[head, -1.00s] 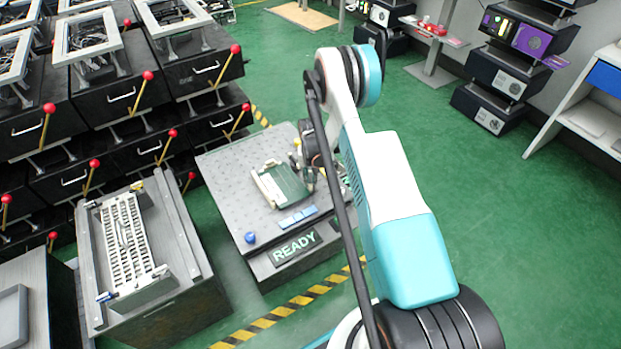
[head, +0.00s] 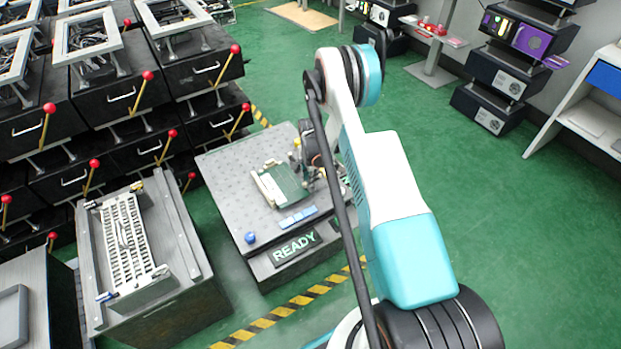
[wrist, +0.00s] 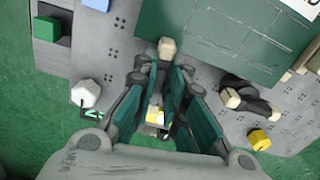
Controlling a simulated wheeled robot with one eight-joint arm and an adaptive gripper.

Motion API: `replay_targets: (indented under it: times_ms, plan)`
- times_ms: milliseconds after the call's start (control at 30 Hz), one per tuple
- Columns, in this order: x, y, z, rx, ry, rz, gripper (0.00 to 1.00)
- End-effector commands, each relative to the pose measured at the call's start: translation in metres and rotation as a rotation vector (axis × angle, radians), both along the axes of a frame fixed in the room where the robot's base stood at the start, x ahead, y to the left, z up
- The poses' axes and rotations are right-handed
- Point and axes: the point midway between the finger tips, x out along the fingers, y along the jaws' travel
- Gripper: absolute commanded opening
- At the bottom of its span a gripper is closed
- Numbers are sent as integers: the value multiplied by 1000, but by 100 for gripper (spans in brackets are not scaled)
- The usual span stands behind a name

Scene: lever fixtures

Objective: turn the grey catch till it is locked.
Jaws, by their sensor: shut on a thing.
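My gripper (wrist: 162,92) is shut, with its teal-lined fingers on either side of a dark grey catch. The catch's tan end (wrist: 167,48) shows just beyond the fingertips, by the edge of a green board (wrist: 215,40). The rest of the catch is mostly hidden between the fingers, and I cannot tell its exact angle. In the head view my gripper is largely hidden by my own arm, at the right side of the green board (head: 288,184) on the grey workbench (head: 235,190).
A second dark piece with a tan tip (wrist: 232,97) lies right of my fingers, near a yellow block (wrist: 259,139). A white knob (wrist: 84,93) is at left.

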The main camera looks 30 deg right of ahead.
Motion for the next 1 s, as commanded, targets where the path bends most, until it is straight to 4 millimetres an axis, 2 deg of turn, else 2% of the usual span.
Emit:
replay_targets:
  times_ms: [300, 833, 867, 933, 1000]
  plan:
    - [0, 0, 0, 0, -1, -118, 0]
    - [0, 0, 0, 0, -1, -141, 0]
    - [0, 0, 0, 0, -1, -141, 14]
    - [0, 0, 0, 0, -1, -141, 30]
    - [0, 0, 0, 0, -1, -141, 32]
